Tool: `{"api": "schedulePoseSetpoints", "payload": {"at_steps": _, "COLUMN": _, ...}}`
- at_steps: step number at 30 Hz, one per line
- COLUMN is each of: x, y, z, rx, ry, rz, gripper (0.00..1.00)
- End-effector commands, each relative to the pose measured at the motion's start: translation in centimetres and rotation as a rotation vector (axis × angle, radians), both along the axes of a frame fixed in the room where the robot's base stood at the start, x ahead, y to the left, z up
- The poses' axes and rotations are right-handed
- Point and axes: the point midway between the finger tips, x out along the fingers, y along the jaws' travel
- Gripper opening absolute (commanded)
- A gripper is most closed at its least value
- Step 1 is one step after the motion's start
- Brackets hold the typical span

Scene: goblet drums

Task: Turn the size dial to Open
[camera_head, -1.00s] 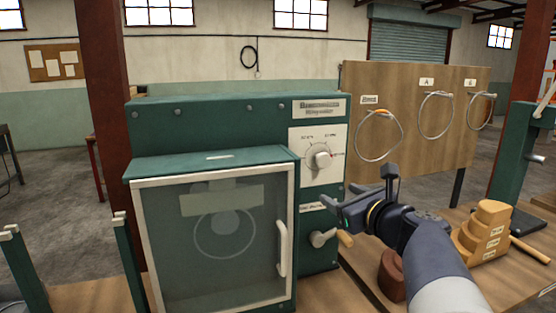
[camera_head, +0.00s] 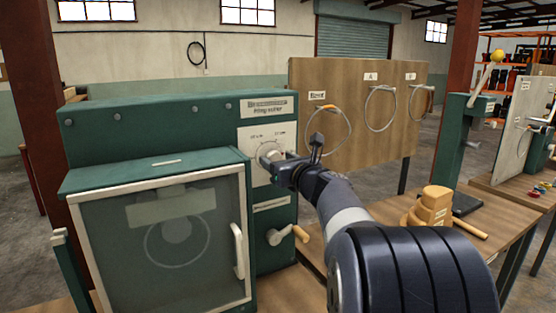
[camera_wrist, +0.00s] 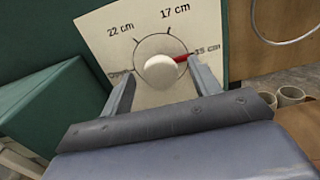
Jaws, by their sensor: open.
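The size dial is a pale round knob (camera_wrist: 162,72) on a white plate (camera_wrist: 100,35) marked 22 cm, 17 cm and 15 cm. Its red pointer points right, toward 15 cm. A label at the left of the scale is partly covered by a finger and hard to read. My gripper (camera_wrist: 160,69) is open, with one finger on each side of the knob; I cannot tell whether they touch it. In the head view my gripper (camera_head: 272,162) is at the plate and partly hides the knob (camera_head: 267,150).
The green machine has a glazed door (camera_head: 165,235) with a white handle (camera_head: 238,250) left of the dial. A crank with a wooden grip (camera_head: 288,235) sticks out below my gripper. A wooden board (camera_head: 350,100) with hanging rings stands to the right.

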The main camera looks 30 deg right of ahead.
Motion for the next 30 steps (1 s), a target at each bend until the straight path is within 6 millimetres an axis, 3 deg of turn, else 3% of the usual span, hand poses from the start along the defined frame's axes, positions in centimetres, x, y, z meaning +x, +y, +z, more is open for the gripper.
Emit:
{"api": "schedulePoseSetpoints", "payload": {"at_steps": 10, "x": 0.39, "y": 0.02, "z": -0.04, "rx": -0.001, "ry": 0.001, "rz": 0.000, "gripper": 0.59}}
{"api": "schedulePoseSetpoints", "payload": {"at_steps": 26, "x": 0.37, "y": 0.04, "z": -0.03, "rx": -0.001, "ry": 0.001, "rz": 0.000, "gripper": 0.15}}
{"api": "schedulePoseSetpoints", "payload": {"at_steps": 30, "x": 0.37, "y": 0.04, "z": -0.06, "rx": -0.005, "ry": 0.000, "rz": 0.001, "gripper": 0.15}}
